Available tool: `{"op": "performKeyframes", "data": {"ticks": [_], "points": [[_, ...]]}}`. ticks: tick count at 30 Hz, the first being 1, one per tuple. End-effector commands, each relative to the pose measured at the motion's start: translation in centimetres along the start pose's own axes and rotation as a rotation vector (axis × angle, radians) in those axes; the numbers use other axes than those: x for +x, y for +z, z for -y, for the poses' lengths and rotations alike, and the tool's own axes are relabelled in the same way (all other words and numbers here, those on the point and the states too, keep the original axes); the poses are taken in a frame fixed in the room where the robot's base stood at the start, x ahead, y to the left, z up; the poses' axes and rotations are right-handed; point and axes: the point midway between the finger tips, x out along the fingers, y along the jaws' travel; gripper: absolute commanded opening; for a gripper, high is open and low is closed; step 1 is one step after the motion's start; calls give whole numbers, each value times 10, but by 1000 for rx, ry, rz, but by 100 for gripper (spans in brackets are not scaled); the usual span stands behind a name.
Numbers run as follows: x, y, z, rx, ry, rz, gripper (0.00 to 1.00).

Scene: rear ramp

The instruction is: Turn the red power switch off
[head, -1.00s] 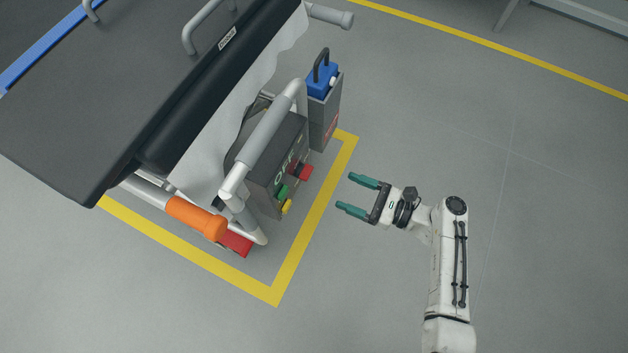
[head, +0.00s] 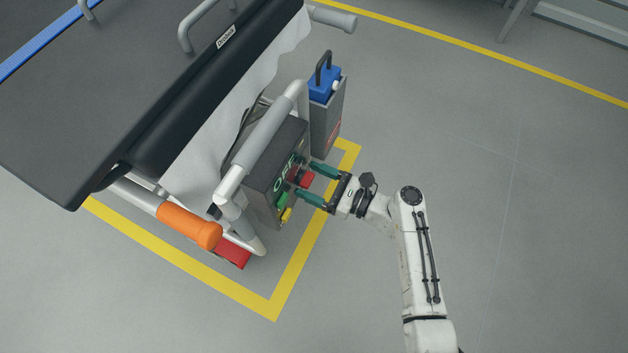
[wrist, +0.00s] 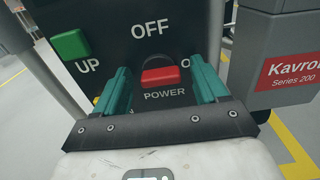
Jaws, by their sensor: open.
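The red power switch (wrist: 160,77) is on the dark control panel (wrist: 168,16), above the word POWER and below the word OFF. A second label to its right is mostly hidden by my finger; only an O shows. In the head view the red switch (head: 307,180) is on the panel's side facing my arm. My gripper (head: 306,178) is open, with one green finger on each side of the switch. In the wrist view the switch sits between the fingers, with gaps on both sides. I cannot tell how deep the fingertips reach.
A green UP button (wrist: 71,46) is left of the switch. A yellow button (head: 286,215) is below the green one. A grey box with a blue top (head: 325,83) stands beside the panel. A grey tube frame (head: 262,135) passes close by. Open floor lies on the right.

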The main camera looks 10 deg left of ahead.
Motion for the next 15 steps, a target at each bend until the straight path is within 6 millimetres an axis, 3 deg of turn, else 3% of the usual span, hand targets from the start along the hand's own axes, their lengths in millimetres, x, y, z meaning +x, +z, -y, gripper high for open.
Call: {"op": "performKeyframes", "data": {"ticks": [6,15], "points": [[0,0,0,-1,0,0,71],[0,0,0,-1,0,0,43]]}}
